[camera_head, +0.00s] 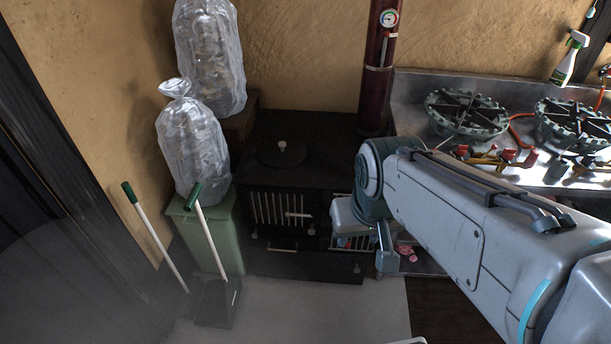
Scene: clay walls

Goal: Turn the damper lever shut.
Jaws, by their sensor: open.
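A black stove (300,150) stands against the clay wall, with a dark red flue pipe (378,90) rising from its back right. Small pale handles show on its front, one beside the left barred grille (298,215) and one lower down (283,249). I cannot tell which part is the damper lever; it may be hidden behind my arm. My gripper (384,262) is open and points down in front of the stove's right side, near the right barred grille (350,242). My arm hides part of it, and I cannot tell whether it touches anything.
A green bin (208,232) with filled clear bags (192,145) stands left of the stove. A broom (150,230) and a dustpan (215,303) stand before it. A steel counter (410,90) with gas burners (466,112) is at right. Pale floor (310,305) in front is clear.

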